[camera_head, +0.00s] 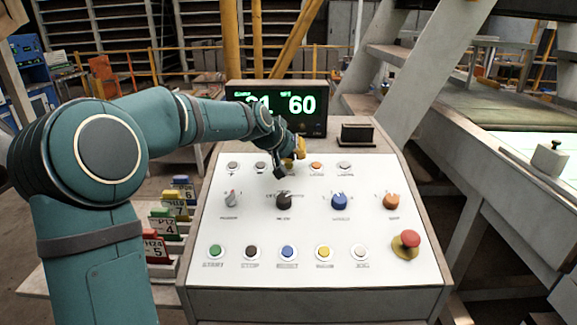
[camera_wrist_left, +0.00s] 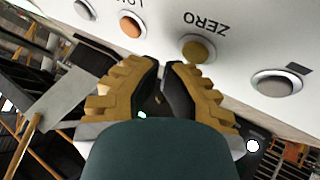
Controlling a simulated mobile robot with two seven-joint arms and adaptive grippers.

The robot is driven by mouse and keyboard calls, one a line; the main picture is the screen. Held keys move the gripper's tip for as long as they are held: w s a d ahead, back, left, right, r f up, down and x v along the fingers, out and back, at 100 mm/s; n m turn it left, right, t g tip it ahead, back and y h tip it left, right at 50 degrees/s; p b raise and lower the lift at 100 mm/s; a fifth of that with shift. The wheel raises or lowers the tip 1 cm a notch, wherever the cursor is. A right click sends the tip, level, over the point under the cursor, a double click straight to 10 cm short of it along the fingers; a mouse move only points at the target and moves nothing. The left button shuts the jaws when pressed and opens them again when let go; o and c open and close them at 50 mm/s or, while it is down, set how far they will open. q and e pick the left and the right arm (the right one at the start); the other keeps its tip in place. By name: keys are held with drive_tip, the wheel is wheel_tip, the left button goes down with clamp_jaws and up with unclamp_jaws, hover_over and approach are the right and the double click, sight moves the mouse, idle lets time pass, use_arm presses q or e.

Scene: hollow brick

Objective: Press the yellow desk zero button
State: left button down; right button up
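The yellow zero button (camera_wrist_left: 197,48) sits in the panel's top row, with ZERO printed upside down beside it in the left wrist view. In the head view my left gripper hides it. My left gripper (camera_head: 291,160) is over the top row of the white panel (camera_head: 260,228). In the left wrist view its ribbed yellow fingers (camera_wrist_left: 161,64) have their tips almost together, with nothing held. The tips appear just below and left of the button in that view; I cannot tell how high above the panel they are. My right gripper is not in view.
An orange button (camera_head: 316,165) and grey buttons flank the spot. Below are knobs, a lower row with another yellow button (camera_head: 323,252), and a red mushroom button (camera_head: 410,239). A display (camera_head: 277,105) and a small dark block (camera_head: 357,133) stand behind the panel.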

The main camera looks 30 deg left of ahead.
sight(294, 173)
use_arm(q)
drive_tip(key=shift+w+f, duration=0.1)
drive_tip(key=shift+f, duration=0.2)
drive_tip(key=shift+a+f+b, duration=0.1)
drive_tip(key=shift+f+b, duration=0.3)
drive_tip(key=shift+b, duration=0.05)
idle(0.5)
drive_tip(key=shift+r, duration=0.15)
drive_tip(key=shift+r+p, duration=0.5)
drive_tip(key=shift+r, duration=0.15)
drive_tip(key=shift+r, duration=0.1)
drive_tip(key=shift+s+d+r+p, duration=0.15)
drive_tip(key=shift+s+r+p, duration=0.1)
drive_tip(key=shift+r+p, duration=0.45)
drive_tip(key=shift+s+d+r+p, duration=0.25)
drive_tip(key=shift+r+p, duration=0.15)
drive_tip(key=shift+r, duration=0.45)
drive_tip(key=shift+s+d+r+p, duration=0.1)
drive_tip(key=shift+s+r+p, duration=0.15)
drive_tip(key=shift+r+p, duration=0.45)
